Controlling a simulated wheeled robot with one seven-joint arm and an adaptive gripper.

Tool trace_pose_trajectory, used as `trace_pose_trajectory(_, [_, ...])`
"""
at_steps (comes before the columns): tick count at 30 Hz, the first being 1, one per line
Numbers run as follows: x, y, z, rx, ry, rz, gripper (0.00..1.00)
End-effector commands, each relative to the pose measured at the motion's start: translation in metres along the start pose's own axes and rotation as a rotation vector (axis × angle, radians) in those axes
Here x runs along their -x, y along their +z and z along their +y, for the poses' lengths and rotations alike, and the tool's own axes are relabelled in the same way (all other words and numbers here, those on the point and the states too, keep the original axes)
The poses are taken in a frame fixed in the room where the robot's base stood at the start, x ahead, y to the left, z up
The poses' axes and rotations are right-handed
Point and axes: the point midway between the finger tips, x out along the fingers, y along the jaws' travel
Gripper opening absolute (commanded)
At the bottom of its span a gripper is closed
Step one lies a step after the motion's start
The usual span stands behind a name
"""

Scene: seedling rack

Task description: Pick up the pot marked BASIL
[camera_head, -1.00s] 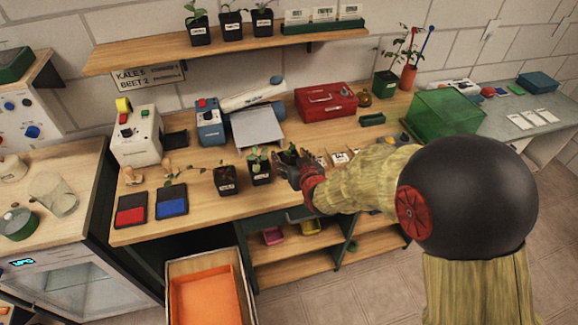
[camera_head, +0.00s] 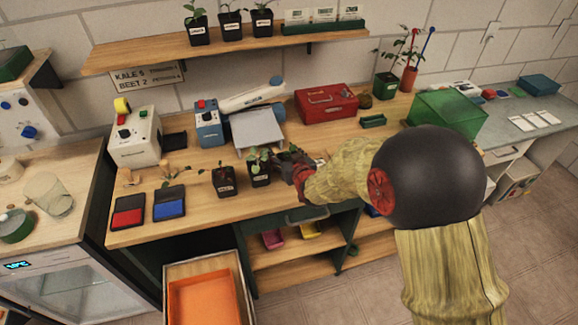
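Two black pots with seedlings stand upright on the wooden bench, a left pot (camera_head: 224,184) and a middle pot (camera_head: 260,174). Each has a small white label that is too small to read, so I cannot tell which is marked BASIL. Green leaves (camera_head: 293,148) just right of the middle pot seem to belong to a third pot, mostly hidden by my gripper. My gripper (camera_head: 284,164) is at the right side of the middle pot, close to it; I cannot tell if they touch. Its fingers are dark and overlap the plants, so their opening is unclear.
Three more potted seedlings (camera_head: 231,27) stand on the wall shelf (camera_head: 150,53). Behind the bench pots are a grey-topped scale (camera_head: 258,130) and a red box (camera_head: 326,103). Red and blue pads (camera_head: 170,202) lie left.

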Motion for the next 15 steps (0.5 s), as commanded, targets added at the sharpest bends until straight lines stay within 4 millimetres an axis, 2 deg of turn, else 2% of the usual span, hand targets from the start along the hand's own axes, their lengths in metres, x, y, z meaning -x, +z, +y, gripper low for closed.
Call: trace_pose_trajectory(15, [0.0002,0.0003,0.0,0.0,0.0,0.0,0.24])
